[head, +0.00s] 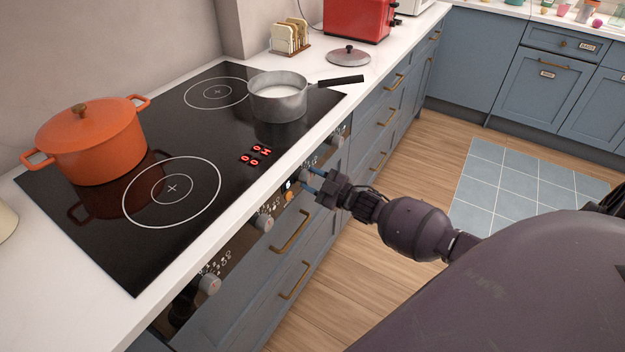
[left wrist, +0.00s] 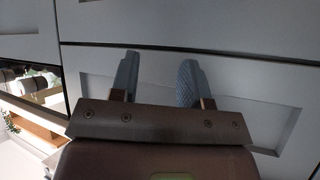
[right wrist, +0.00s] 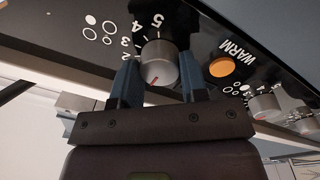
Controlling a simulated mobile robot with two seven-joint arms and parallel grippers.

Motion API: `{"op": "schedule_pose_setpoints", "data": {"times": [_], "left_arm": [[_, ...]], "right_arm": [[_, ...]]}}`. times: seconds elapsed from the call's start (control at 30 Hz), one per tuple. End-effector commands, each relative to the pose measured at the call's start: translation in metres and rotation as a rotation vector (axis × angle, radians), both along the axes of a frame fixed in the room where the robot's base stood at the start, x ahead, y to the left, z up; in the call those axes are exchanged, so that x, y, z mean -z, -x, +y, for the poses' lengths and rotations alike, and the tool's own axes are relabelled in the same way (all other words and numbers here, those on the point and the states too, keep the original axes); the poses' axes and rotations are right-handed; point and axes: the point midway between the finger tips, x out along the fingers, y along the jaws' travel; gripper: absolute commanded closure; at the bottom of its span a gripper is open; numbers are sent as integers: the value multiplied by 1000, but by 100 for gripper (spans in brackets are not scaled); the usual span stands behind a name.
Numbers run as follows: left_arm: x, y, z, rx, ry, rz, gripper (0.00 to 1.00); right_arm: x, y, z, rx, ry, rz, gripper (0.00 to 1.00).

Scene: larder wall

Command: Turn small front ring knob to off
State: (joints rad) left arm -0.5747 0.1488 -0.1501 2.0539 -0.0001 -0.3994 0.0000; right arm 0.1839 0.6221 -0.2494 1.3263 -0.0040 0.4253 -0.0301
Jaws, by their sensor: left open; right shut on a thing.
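In the head view my right gripper (head: 312,182) is at the hob's front panel, on a middle knob (head: 303,174). Other knobs show on both sides, such as one nearer (head: 263,222) and one farther (head: 337,141). My left gripper (left wrist: 160,85) is open and empty before a blue-grey cabinet front, outside the head view.
The black hob (head: 225,140) carries an orange lidded pot (head: 92,142) and a saucepan (head: 277,98) of white liquid. Red digits (head: 257,156) glow on it. An orange button (right wrist: 222,67) marked WARM sits beside the held knob. Drawer handles (head: 290,232) stick out below the panel.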

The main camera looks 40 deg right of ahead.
Motion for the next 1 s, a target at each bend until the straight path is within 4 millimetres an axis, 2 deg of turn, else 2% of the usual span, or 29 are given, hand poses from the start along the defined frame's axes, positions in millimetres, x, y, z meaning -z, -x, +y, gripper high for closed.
{"op": "schedule_pose_setpoints", "data": {"times": [0.6,0.63,0.77,0.8,1.0], "left_arm": [[-3,-5,-1,2,1,-10,57],[-3,-5,-1,2,1,-10,57],[-2,-5,-1,1,2,-10,57],[-2,-4,-1,0,3,-9,57],[0,-2,-1,-1,3,-3,57]], "right_arm": [[1,0,0,0,41,-15,83],[1,0,0,0,41,-15,57],[1,0,0,1,41,-16,37],[1,0,0,0,40,-16,34],[0,0,0,0,40,-16,34]]}}
